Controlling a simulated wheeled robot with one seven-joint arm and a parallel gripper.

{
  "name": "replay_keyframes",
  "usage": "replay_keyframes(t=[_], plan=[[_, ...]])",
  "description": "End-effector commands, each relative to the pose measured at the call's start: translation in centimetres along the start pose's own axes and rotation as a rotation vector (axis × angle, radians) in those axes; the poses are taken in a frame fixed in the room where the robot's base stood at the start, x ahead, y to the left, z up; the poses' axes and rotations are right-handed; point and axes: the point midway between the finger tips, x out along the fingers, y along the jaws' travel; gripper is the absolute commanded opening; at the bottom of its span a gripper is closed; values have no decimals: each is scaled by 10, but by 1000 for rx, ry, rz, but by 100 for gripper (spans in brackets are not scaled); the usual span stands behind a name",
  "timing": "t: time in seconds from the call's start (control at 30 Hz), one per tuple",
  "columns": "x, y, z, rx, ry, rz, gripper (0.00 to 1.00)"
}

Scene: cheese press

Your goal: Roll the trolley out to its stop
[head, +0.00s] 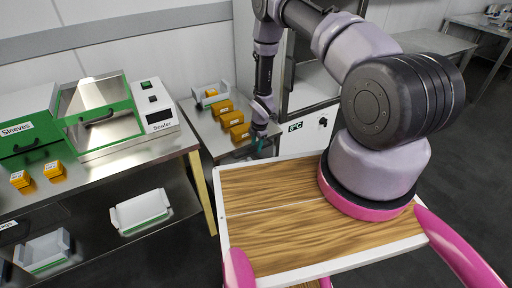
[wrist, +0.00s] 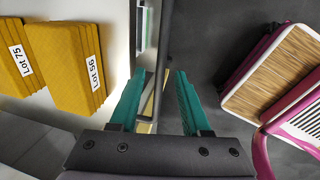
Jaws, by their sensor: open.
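The trolley (head: 205,128) appears to be the low steel surface between the sealer bench and the 8°C cabinet. Orange blocks (head: 237,131) and a pale holder stand on it. My gripper (head: 258,142) is at its right front edge, pointing down. In the wrist view my gripper (wrist: 160,76) has its two teal fingers apart, with nothing clamped. A grey bar at the edge shows between the fingers; I cannot tell whether they touch it. Yellow blocks labelled Lot 56 (wrist: 82,68) and Lot 75 (wrist: 15,55) lie left of the fingers.
A steel bench (head: 188,140) with the sealer (head: 155,105), Sleeves box (head: 28,138) and small orange blocks stands at left. The 8°C cabinet (head: 307,125) is right of my gripper. Dark floor (wrist: 205,45) is clear beside the bar. A far table (head: 435,43) stands at upper right.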

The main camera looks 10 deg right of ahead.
Motion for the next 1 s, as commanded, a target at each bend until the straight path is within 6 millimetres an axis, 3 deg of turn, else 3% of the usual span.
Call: replay_keyframes(t=[0.17, 0.47, 0.6, 1.0], plan=[[15, 0, 0, 1, 0, 0, 47], [17, 0, 0, 0, 0, 0, 47], [17, 0, 0, 1, 0, 0, 0], [16, 0, 0, 1, 0, 0, 0]])
